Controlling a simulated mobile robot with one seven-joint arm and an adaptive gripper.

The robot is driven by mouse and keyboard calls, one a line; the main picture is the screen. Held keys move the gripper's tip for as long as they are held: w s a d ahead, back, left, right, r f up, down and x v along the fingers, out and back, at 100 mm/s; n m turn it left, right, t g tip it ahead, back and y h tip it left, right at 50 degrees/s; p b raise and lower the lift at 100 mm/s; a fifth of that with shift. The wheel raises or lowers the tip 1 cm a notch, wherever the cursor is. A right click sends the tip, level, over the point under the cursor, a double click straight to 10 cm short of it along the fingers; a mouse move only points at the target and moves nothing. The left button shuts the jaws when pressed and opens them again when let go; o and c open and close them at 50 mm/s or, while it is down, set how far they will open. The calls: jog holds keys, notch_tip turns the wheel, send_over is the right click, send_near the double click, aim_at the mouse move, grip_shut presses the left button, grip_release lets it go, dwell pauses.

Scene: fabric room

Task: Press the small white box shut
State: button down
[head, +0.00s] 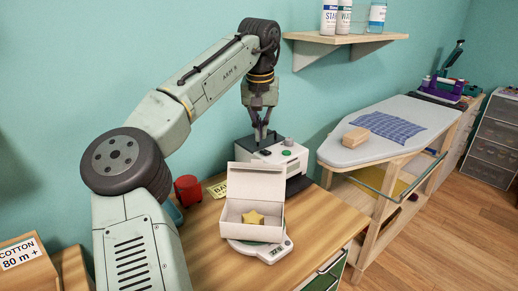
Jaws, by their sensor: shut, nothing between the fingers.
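The small white box (233,217) stands open on a round scale on the wooden desk. Its lid (256,182) stands up at the back. A yellow star-shaped thing (253,218) lies inside the box. My gripper (261,141) points down behind and above the raised lid, in front of a white machine, and is shut with nothing held. It appears apart from the lid. Whether its fingertips touch the machine behind cannot be told.
The scale (269,253) sits under the box. The white machine (288,158) with a green button stands behind it. A red spool (188,190) is at the left. An ironing table (350,152) stands at the right. The desk front (220,265) is clear.

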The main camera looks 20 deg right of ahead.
aim_at(256, 180)
jog(key=shift+s+a+f+p, duration=0.15)
jog(key=shift+s+f+p, duration=0.25)
jog(key=shift+f, duration=0.4)
jog(key=shift+s+a+f+p, duration=0.2)
jog(key=shift+f+p, duration=0.25)
jog(key=shift+f, duration=0.4)
jog(key=shift+s+a+f+p, duration=0.1)
jog(key=shift+s+f+p, duration=0.35)
jog(key=shift+f, duration=0.35)
jog(key=shift+f+b, duration=0.1)
jog(key=shift+b, duration=0.35)
